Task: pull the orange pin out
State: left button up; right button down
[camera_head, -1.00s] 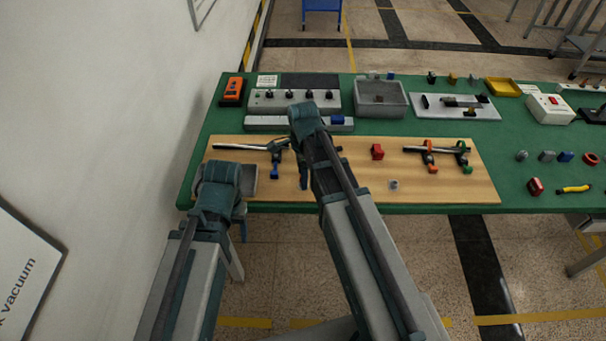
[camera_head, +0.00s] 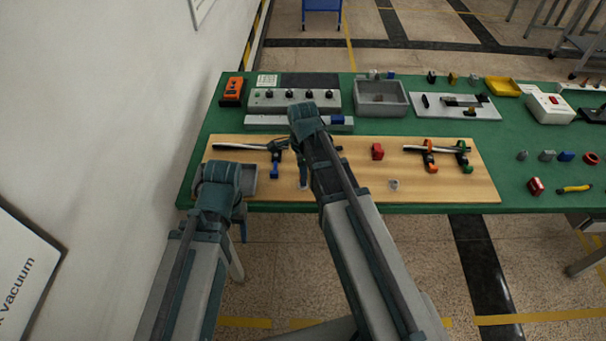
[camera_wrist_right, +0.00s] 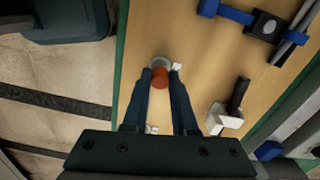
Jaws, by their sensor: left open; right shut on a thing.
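The orange pin (camera_wrist_right: 160,78) shows its round end between the fingertips of my right gripper (camera_wrist_right: 161,71) in the right wrist view. The gripper is shut on it, above the wooden board. A grey round part (camera_wrist_right: 162,61) shows just beyond the pin; I cannot tell whether the pin still sits in it. In the head view my right arm hides the pin, and my right gripper (camera_head: 303,172) is partly covered. My left gripper (camera_head: 220,178) is over the board's left front corner, open, with its fingertips mostly hidden.
The wooden board (camera_head: 340,190) lies on the green table (camera_head: 510,175). A grey bin (camera_head: 382,98) is behind. The wall (camera_head: 100,110) is close at left.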

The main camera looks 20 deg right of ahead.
jog(key=shift+r+p, duration=1.7)
jog(key=shift+p, duration=0.05)
dwell(0.6)
jog(key=shift+r+p, duration=1.75)
